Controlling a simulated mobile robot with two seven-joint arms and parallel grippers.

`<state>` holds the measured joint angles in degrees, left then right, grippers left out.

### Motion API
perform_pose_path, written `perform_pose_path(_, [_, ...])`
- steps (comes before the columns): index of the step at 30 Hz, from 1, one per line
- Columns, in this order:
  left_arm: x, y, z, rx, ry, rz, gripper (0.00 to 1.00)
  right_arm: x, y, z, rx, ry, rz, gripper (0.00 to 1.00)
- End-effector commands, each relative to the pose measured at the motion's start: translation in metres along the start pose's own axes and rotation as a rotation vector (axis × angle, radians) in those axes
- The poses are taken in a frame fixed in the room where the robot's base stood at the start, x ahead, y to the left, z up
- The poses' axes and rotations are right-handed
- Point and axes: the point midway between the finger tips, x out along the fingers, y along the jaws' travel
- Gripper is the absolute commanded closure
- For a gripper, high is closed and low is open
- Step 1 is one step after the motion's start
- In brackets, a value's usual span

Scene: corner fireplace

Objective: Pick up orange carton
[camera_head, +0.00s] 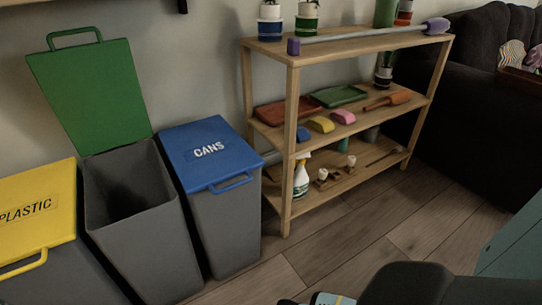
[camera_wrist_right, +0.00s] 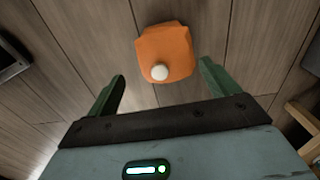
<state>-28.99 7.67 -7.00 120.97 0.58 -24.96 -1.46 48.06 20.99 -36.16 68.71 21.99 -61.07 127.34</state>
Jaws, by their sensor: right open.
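The orange carton (camera_wrist_right: 166,50) shows in the right wrist view, on the wooden floor, with a round white cap (camera_wrist_right: 159,73) facing the camera. My right gripper (camera_wrist_right: 162,80) is open, with its two green fingers apart. The carton appears between and a little beyond the fingertips, and no finger visibly touches it. The carton does not show in the head view. My left gripper is not in view.
In the head view, a yellow plastic bin (camera_head: 38,215), an open bin with a raised green lid (camera_head: 92,95) and a blue cans bin (camera_head: 210,152) stand at left. A wooden shelf (camera_head: 292,140) holds several items. A dark sofa (camera_head: 465,95) is at right. Floor (camera_head: 345,245) before the shelf is clear.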

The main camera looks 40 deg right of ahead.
Motion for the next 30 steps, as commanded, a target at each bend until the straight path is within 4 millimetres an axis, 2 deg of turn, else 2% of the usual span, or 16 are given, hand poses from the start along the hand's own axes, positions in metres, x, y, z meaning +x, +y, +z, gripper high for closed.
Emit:
perform_pose_path(7, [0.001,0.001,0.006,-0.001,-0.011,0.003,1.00,0.004,0.000,0.000,-0.001,0.000,0.000,0.13])
perform_pose_path(15, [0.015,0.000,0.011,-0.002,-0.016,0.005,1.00,0.028,0.000,0.000,-0.001,0.001,0.002,0.13])
perform_pose_path(23, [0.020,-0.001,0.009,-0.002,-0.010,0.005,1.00,0.033,-0.002,0.000,-0.002,0.000,0.000,0.13])
perform_pose_path(30, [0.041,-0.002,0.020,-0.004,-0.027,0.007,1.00,0.060,-0.008,-0.002,-0.002,0.002,0.002,0.13])
